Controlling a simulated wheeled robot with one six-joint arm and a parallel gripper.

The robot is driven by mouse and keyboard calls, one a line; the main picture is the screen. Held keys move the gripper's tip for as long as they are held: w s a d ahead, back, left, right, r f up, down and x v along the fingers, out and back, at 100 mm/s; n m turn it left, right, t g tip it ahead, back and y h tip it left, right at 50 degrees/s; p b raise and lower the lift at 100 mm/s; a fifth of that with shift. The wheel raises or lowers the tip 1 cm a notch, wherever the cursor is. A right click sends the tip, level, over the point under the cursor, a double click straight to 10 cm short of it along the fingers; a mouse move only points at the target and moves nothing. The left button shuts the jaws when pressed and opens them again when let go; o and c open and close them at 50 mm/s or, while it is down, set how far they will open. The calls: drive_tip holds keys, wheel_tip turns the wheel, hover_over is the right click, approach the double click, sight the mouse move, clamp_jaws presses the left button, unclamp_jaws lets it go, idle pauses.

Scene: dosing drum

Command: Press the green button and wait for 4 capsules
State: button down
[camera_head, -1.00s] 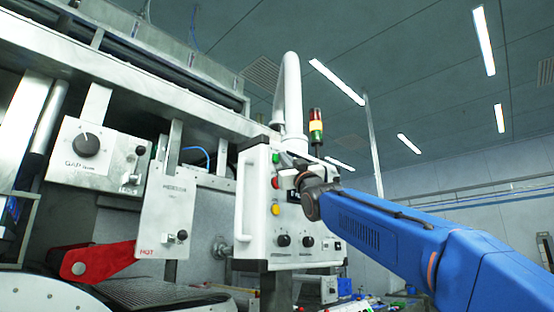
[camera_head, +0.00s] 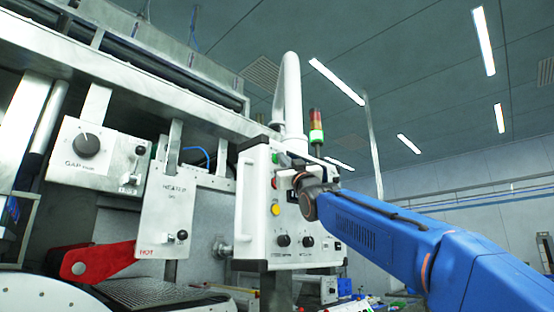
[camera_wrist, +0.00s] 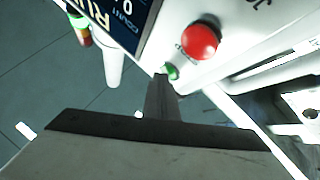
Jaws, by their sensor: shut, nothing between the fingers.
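The white control box (camera_head: 257,215) hangs in the middle of the head view. Its green button (camera_wrist: 171,71) shows in the wrist view, partly covered by the tip of my gripper (camera_wrist: 162,80). My gripper is shut and empty, its tip at the button; I cannot tell how far the button is pressed in. The red button (camera_wrist: 200,40) is beside it. A dark display (camera_wrist: 115,18) reads RUN, with a count that looks like 0. In the head view my gripper (camera_head: 284,160) is at the box's upper part. No capsules can be made out.
A yellow button (camera_head: 275,209) and black knobs (camera_head: 283,241) are lower on the box. A signal tower (camera_head: 316,127) behind it has its green section lit. A heater panel (camera_head: 165,215) marked HOT and a red lever (camera_head: 92,263) are at left.

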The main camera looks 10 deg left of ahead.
drive_tip(key=shift+d, duration=0.1)
drive_tip(key=shift+s+d+f, duration=0.1)
drive_tip(key=shift+s+d, duration=0.4)
drive_tip(key=shift+d, duration=0.05)
drive_tip(key=shift+s+d, duration=0.8)
drive_tip(key=shift+d, duration=0.2)
drive_tip(key=shift+s+d, duration=0.75)
drive_tip(key=shift+d, duration=0.25)
